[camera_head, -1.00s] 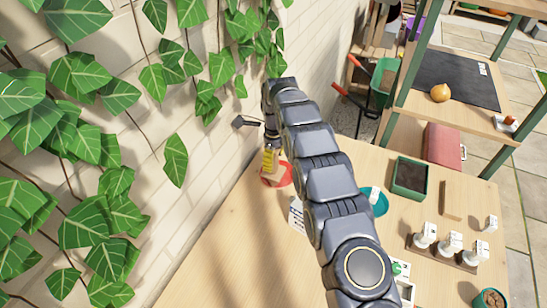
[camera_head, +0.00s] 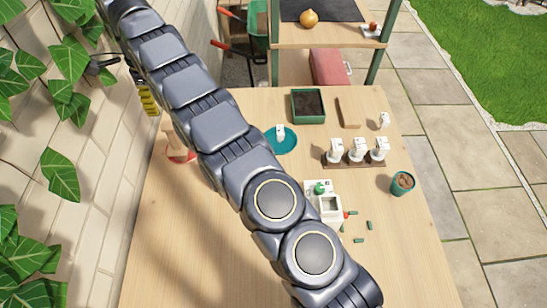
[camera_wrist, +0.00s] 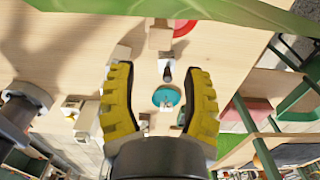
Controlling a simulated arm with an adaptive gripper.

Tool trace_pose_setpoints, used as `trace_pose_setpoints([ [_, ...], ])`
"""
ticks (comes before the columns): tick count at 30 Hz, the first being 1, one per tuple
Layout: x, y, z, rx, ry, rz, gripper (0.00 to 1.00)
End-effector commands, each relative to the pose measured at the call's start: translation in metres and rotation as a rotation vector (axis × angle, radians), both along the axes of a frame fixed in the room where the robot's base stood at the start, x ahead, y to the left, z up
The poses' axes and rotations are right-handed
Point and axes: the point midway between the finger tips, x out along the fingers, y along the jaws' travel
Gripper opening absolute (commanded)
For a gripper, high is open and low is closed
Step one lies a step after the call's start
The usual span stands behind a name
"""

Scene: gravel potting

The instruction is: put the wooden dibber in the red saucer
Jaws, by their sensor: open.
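The red saucer (camera_head: 181,157) lies at the left of the table in the head view, partly hidden by my arm. A pale wooden piece, which looks like the dibber (camera_head: 176,139), stands upright at the saucer and appears to be in it. In the wrist view, a wooden block-like part (camera_wrist: 160,39) overlaps the red saucer (camera_wrist: 184,27), with a dark tapered part beside it. I cannot tell from there how they join. My gripper (camera_wrist: 160,72) is open, its yellow-padded fingers wide apart with nothing between them. In the head view, one yellow finger (camera_head: 148,99) shows up and left of the saucer.
A teal saucer (camera_head: 282,141) with a small white tag is right of my arm. The brick wall with ivy (camera_head: 100,150) is close on the left.

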Motion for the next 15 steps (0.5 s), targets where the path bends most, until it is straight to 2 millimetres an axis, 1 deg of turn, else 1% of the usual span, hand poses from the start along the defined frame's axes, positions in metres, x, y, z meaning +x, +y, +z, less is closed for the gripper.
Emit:
trace_pose_setpoints([
  [5, 0.001, -0.004, 0.003, -0.001, 0.0, 0.012, 0.48],
  [8, 0.001, -0.019, 0.015, -0.004, 0.002, 0.056, 0.48],
  [11, -0.002, -0.051, 0.037, -0.012, 0.011, 0.153, 0.48],
  [12, -0.006, -0.067, 0.048, -0.015, 0.016, 0.204, 0.48],
  [14, -0.013, -0.092, 0.062, -0.017, 0.021, 0.285, 0.48],
  [15, -0.019, -0.108, 0.071, -0.019, 0.026, 0.337, 0.48],
])
